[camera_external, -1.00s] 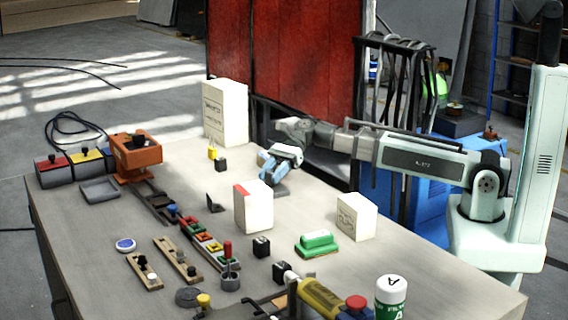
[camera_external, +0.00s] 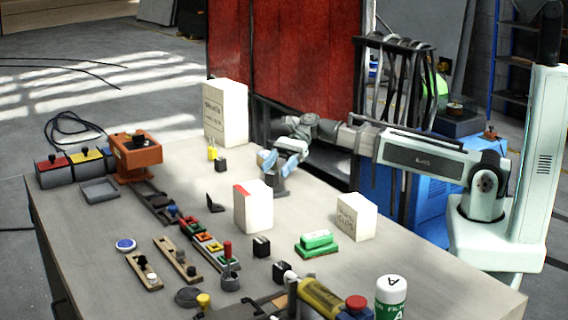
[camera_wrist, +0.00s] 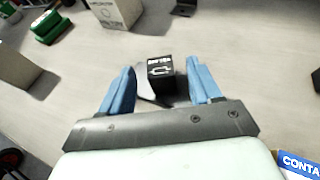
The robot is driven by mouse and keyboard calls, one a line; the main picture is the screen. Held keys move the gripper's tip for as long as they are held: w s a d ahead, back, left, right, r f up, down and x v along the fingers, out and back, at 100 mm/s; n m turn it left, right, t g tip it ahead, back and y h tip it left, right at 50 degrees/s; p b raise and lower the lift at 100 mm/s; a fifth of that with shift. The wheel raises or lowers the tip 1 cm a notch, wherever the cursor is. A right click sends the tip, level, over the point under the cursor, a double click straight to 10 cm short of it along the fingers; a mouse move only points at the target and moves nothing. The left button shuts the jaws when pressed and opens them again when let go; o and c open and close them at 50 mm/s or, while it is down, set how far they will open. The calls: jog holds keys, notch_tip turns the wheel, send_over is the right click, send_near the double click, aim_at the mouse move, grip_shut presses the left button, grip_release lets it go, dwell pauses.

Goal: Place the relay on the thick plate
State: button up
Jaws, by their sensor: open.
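My gripper (camera_external: 279,171) points down over the far part of the table. Its blue fingers also show in the wrist view (camera_wrist: 162,84); they are open, with a small black block (camera_wrist: 160,66) bearing white print between them and gaps at its sides. The print is too small to read surely, so I cannot confirm that this is the relay. A flat grey piece (camera_wrist: 145,84) shows beside or under the block. A dark grey piece (camera_external: 280,191) lies below the fingers in the external view. I cannot tell which piece is the thick plate.
A white box with a red mark (camera_external: 253,207) stands in front of my gripper, and a tall white carton (camera_external: 226,113) behind it. A small black block (camera_external: 221,165) is to its left. A green object (camera_external: 317,242) and another white box (camera_external: 357,216) stand to the right.

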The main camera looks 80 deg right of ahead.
jog(key=v, duration=0.9)
